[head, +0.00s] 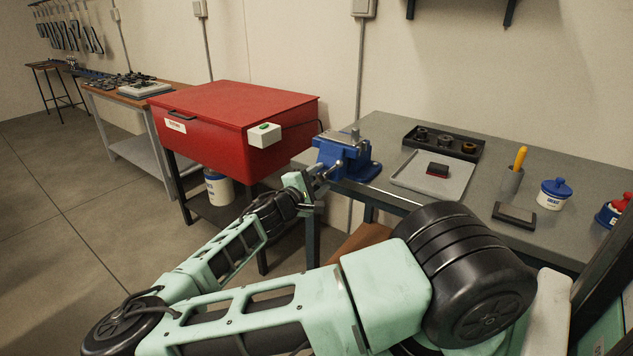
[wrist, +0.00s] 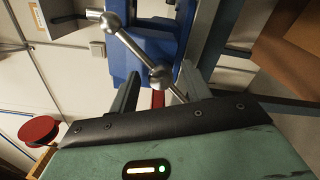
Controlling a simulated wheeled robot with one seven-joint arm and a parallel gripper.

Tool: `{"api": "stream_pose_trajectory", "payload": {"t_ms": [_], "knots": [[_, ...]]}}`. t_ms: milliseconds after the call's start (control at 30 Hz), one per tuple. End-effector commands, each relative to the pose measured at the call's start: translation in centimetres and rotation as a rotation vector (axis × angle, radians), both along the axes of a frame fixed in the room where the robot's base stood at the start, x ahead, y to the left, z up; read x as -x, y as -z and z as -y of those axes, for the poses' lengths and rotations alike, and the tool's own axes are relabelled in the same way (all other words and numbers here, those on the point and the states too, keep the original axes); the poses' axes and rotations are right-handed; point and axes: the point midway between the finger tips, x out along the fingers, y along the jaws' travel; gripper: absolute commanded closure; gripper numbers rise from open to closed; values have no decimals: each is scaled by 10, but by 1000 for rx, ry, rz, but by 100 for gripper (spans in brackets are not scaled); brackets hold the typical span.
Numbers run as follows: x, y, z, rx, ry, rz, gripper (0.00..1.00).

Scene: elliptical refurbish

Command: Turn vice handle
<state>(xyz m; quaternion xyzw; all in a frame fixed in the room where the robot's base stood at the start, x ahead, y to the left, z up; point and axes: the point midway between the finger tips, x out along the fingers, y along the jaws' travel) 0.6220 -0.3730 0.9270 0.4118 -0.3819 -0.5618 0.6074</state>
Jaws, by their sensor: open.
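The blue vice (head: 342,157) is mounted at the left front corner of the grey workbench. Its metal handle (wrist: 135,47) is a bar with ball ends, running slantwise through a round screw head (wrist: 162,77) in the wrist view. My gripper (wrist: 158,90) is open, with its two fingers on either side of the screw head and the lower part of the bar. In the head view my gripper (head: 313,185) is just in front of the vice; its fingers are small and partly hidden there. I cannot tell whether a finger touches the handle.
A red cabinet (head: 230,125) with a white switch box (head: 264,135) stands left of the workbench (head: 400,130). On the bench are a metal tray (head: 452,184), a black parts tray (head: 465,137), a yellow-handled tool (head: 520,158) and a white tub (head: 553,196). The floor (head: 60,250) at left is clear.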

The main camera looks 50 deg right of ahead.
Motion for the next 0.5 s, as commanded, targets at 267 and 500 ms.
{"api": "stream_pose_trajectory", "payload": {"t_ms": [267, 500], "knots": [[1, 3, -30, -4, -6, 1, 52], [5, 3, -86, -4, -6, 1, 52]]}}
